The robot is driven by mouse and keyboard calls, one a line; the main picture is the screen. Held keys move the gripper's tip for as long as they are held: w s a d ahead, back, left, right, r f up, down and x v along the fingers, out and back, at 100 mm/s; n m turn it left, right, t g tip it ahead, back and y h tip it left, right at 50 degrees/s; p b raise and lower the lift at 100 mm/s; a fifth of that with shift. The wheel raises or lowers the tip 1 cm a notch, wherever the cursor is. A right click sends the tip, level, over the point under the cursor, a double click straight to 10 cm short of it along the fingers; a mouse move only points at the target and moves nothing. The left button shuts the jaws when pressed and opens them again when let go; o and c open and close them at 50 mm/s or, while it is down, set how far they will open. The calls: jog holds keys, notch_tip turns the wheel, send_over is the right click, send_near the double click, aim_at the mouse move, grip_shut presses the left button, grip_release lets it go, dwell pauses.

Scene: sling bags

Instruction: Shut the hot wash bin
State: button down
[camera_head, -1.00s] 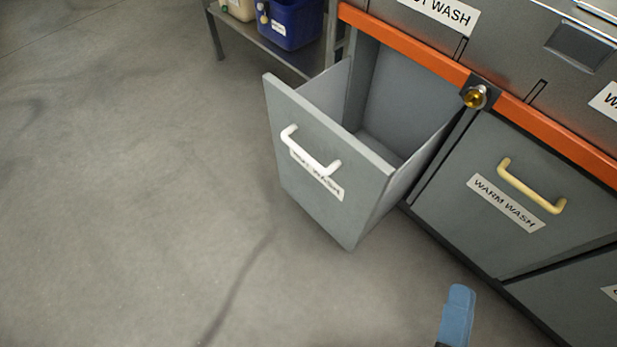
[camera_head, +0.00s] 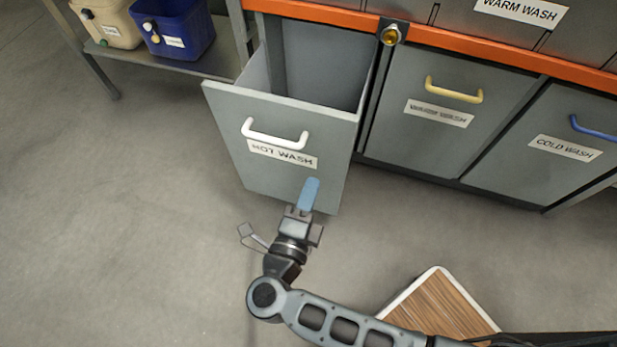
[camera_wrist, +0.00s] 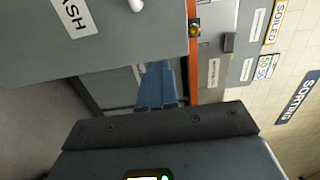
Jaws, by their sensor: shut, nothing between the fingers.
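The hot wash bin (camera_head: 225,130) is a grey tilt-out bin with a white handle (camera_head: 274,138) and a HOT WASH label. It stands open, tipped out from the cabinet, and its inside shows empty where visible. My gripper (camera_head: 309,194) has blue fingers, which are shut with nothing between them. In the head view they overlap the lower right part of the bin's front; I cannot tell whether they touch it. In the wrist view the blue fingers (camera_wrist: 157,85) lie just below the edge of the bin's grey front (camera_wrist: 120,38), with part of its label and handle at the top.
The shut warm wash bin (camera_head: 470,75) and cold wash bin (camera_head: 590,120) are to the right. An amber knob (camera_head: 390,36) sits on the orange rail. A low shelf at the left holds a blue container (camera_head: 180,28) and a beige one (camera_head: 105,22). The floor at left is clear.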

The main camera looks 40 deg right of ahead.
aim_at(332, 133)
jog(key=x, duration=1.2)
jog(key=shift+d+b, duration=0.15)
jog(key=shift+b, duration=0.2)
jog(key=shift+w, duration=0.1)
jog(key=shift+w+d, duration=0.1)
jog(key=shift+d, duration=0.15)
jog(key=b+x, duration=0.4)
jog(key=x, duration=2.4)
jog(key=shift+w+d+b, duration=0.25)
jog(key=shift+b, duration=0.1)
jog(key=shift+d+r, duration=0.15)
